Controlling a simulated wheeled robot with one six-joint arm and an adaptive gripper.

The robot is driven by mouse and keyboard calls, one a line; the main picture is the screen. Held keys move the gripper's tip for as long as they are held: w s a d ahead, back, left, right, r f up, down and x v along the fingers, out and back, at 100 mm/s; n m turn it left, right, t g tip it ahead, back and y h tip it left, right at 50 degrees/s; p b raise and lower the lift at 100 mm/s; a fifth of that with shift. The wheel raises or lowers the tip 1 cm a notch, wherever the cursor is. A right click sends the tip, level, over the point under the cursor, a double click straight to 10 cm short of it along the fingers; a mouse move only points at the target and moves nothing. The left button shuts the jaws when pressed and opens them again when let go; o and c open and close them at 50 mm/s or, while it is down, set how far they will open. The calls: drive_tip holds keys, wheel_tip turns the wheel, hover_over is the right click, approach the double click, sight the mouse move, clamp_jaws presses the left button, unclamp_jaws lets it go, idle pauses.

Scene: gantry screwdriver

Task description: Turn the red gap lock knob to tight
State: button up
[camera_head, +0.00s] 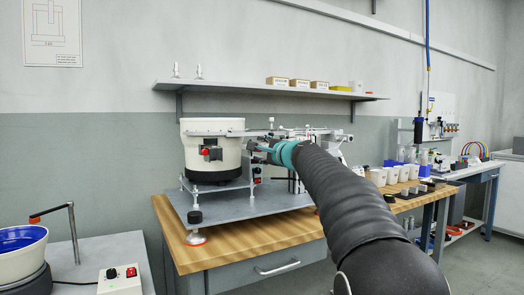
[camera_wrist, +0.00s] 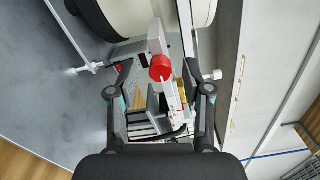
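A red knob (camera_wrist: 160,68) shows in the wrist view on a pale bracket beside the white bowl. My gripper (camera_wrist: 158,70) is open, with one finger on each side of the knob in the picture and visible gaps between. I cannot tell the depth between fingertips and knob. In the head view my gripper (camera_head: 252,147) reaches toward the right side of the white bowl feeder (camera_head: 212,130). A red knob (camera_head: 205,152) shows on the bowl's front there; I cannot tell if it is the same one. The knob's tight or loose setting cannot be read.
A smaller red part (camera_wrist: 118,68) lies near one finger. The feeder stands on a grey plate (camera_head: 250,205) on a wooden bench (camera_head: 255,235). Rails and brackets crowd around my gripper. A wall shelf (camera_head: 240,88) is above; white cups (camera_head: 390,174) stand to the right.

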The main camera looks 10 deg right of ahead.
drive_tip(key=shift+s, duration=0.1)
drive_tip(key=v, duration=1.1)
drive_tip(key=shift+s, duration=0.35)
drive_tip(key=shift+d, duration=0.1)
